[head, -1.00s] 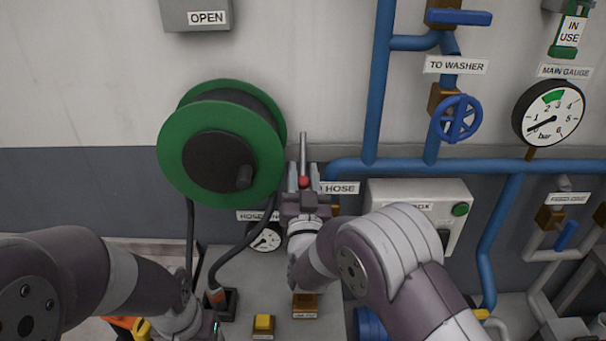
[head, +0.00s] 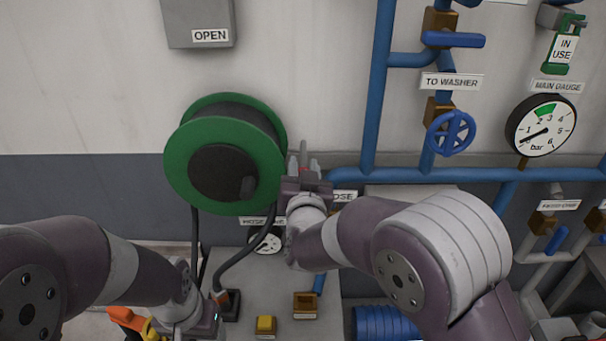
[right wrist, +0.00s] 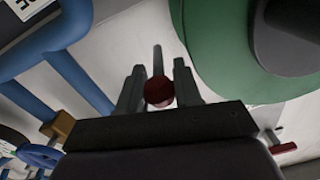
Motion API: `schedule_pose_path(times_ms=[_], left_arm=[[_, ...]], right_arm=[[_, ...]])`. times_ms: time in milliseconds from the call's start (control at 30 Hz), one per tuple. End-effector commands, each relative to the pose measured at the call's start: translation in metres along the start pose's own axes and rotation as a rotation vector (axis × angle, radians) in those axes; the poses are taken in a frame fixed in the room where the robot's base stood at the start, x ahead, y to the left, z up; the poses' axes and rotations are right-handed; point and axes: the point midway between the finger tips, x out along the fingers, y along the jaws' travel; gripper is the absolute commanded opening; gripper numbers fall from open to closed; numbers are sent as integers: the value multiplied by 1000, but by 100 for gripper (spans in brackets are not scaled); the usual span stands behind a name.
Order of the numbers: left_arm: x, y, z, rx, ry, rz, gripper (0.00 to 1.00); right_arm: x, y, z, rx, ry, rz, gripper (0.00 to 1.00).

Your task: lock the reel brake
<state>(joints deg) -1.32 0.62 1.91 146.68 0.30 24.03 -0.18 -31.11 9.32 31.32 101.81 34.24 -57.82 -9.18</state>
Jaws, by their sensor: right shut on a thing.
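The hose reel (head: 180,150), with green flanges and a dark hub, is on the wall left of centre in the head view. Its green flange (right wrist: 225,45) also shows in the right wrist view. A lever with a grey rod (head: 303,150) stands just right of the reel. Its red ball knob (right wrist: 158,92) sits between the two fingers of my right gripper (right wrist: 158,88), which is shut on it. In the head view my right gripper (head: 304,168) largely hides the knob. My left gripper (head: 208,322) is low at left, its fingers unclear.
Blue pipes (head: 372,100) and a blue handwheel (head: 451,132) are to the right of the lever. A hose gauge (head: 265,242) is below the reel, with a yellow block (head: 265,325) lower down. A dark red handle (right wrist: 282,150) is at the right in the right wrist view.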

Motion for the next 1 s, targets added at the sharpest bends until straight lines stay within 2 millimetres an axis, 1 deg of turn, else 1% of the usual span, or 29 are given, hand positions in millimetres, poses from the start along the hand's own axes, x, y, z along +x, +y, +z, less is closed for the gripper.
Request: schedule_pose_path(times_ms=[33, 100, 533, 567, 600, 633, 1000], left_arm=[[0, 0, 0, 0, 0, 0, 68], [1, 0, 0, 0, 0, 0, 68], [0, 0, 0, 0, 0, 0, 68], [0, 0, 0, 0, 0, 0, 68], [0, 0, 0, 0, 0, 0, 68], [0, 0, 0, 0, 0, 0, 68], [2, 0, 0, 0, 0, 0, 68]], right_arm=[[1, -1, -7, 4, 14, -1, 0], [1, -1, -8, 4, 14, -1, 0], [1, -2, -10, 5, 16, -1, 0], [1, -2, -10, 5, 16, -1, 36], [1, -2, -10, 5, 16, -1, 49], [1, -2, -10, 5, 15, 0, 56], [2, 0, -5, 2, 6, 0, 56]])
